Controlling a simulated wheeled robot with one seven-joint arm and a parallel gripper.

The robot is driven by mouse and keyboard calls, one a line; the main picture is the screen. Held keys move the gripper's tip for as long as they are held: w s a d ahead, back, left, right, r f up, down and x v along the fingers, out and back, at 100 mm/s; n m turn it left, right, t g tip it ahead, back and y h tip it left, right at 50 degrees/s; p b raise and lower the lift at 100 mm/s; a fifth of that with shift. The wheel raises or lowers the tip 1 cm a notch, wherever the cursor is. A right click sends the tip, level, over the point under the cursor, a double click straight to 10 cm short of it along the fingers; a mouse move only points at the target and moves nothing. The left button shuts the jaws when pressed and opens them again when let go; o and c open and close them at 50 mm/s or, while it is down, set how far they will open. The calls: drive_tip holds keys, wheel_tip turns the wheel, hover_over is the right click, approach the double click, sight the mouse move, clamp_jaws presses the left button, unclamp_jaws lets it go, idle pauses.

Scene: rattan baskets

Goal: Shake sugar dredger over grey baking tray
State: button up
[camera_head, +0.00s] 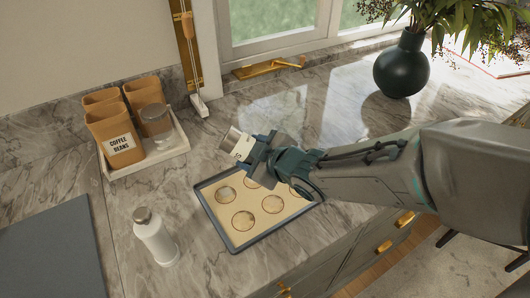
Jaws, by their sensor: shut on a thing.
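The sugar dredger (237,144) is a small pale shaker with a metallic top and some dark lettering. My gripper (256,150) is shut on it and holds it tilted, top toward the upper left, near the tray's far edge in the picture. The grey baking tray (236,248) lies on the marble counter, below and partly behind my gripper. It has a beige lining with several round pieces (243,221) on it. My gripper and arm hide the tray's upper right part. I cannot tell the dredger's exact height above it.
A white bottle (155,238) stands left of the baking tray. A white holder (178,149) with brown canisters (113,135) and a glass jar (156,122) is at the upper left. A dark vase (401,66) with plants stands at the upper right. A dark grey board (50,255) lies lower left.

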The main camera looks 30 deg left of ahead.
drive_tip(key=s+a+b, duration=0.6)
drive_tip(key=s+b, duration=0.4)
drive_tip(key=s, duration=0.1)
drive_tip(key=s+d+p, duration=0.1)
drive_tip(key=d+p, duration=0.3)
drive_tip(key=d, duration=0.1)
drive_tip(key=w+d+p, duration=0.4)
drive_tip(key=w+p, duration=0.2)
drive_tip(key=w, duration=0.3)
drive_tip(key=w+d+p, duration=0.5)
drive_tip(key=w+p, duration=0.1)
drive_tip(key=w, duration=0.4)
drive_tip(key=shift+p, duration=0.4)
drive_tip(key=shift+s, duration=0.15)
